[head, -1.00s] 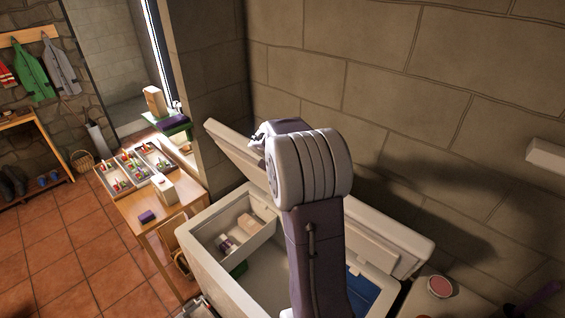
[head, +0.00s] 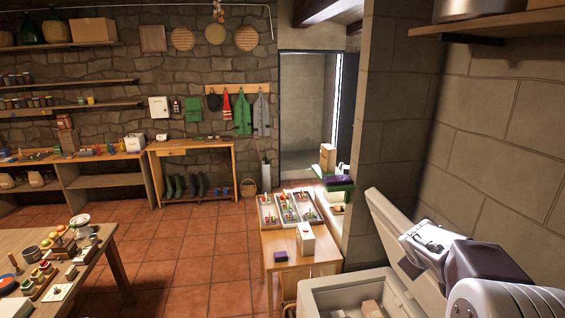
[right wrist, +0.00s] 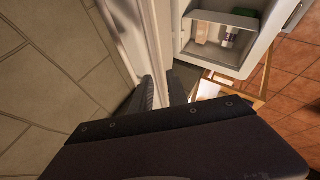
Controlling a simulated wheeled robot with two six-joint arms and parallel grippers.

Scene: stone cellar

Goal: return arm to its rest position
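My right arm (head: 480,262) shows at the lower right of the head view, raised beside the open lid of a white chest. I cannot make out its fingertips there. My left gripper is in neither view.
The white chest (head: 318,289) stands open, its lid (head: 392,232) up near the stone wall. Small boxes lie inside. A wooden table (head: 283,244) with crates (head: 268,211) and a white box (head: 306,240) stands beyond. Another table (head: 30,240) is at left. Tiled floor between is clear.

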